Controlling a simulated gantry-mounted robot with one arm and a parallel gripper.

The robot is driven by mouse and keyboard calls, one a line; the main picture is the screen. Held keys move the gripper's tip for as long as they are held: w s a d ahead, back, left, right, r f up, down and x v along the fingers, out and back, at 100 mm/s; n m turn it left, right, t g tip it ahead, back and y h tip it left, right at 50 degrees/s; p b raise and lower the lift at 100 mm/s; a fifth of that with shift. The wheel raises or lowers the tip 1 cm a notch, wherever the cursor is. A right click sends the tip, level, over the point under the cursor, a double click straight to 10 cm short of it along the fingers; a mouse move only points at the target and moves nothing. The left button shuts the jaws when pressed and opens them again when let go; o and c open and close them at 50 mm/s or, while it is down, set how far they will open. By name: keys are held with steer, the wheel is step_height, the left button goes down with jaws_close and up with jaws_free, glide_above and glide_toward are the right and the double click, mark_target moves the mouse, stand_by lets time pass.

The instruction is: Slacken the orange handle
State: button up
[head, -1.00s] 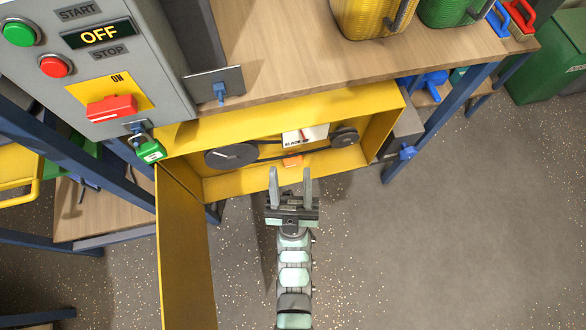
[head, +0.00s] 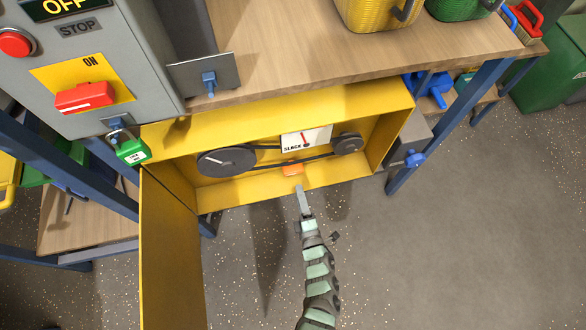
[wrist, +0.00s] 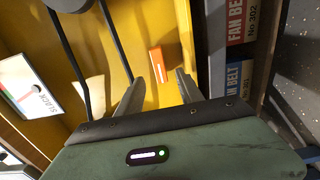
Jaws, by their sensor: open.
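The orange handle (head: 293,169) is a small block inside the yellow belt housing, under the belt. In the wrist view the orange handle (wrist: 158,64) is ahead of the fingertips, roughly between their lines and apart from them. My gripper (head: 301,188) is at the front lip of the housing, just below the handle, seen edge-on with its fingers overlapping. In the wrist view my gripper (wrist: 158,84) is open and empty. The belt (head: 270,148) runs around a large dark pulley (head: 227,161) and a small pulley (head: 348,143). A gauge plate (head: 306,138) marked SLACK has a red needle.
The yellow housing door (head: 168,256) hangs open at the left. A green padlock (head: 133,151) hangs under the grey control box (head: 140,70), which reads OFF. Boxes labelled FAN BELT (wrist: 238,88) stand beside the housing in the wrist view. The floor in front is clear.

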mark_target(294, 173)
steer(key=b+x, duration=0.2)
steer(key=x, duration=0.8)
steer(key=shift+c, duration=0.2)
jaws_close()
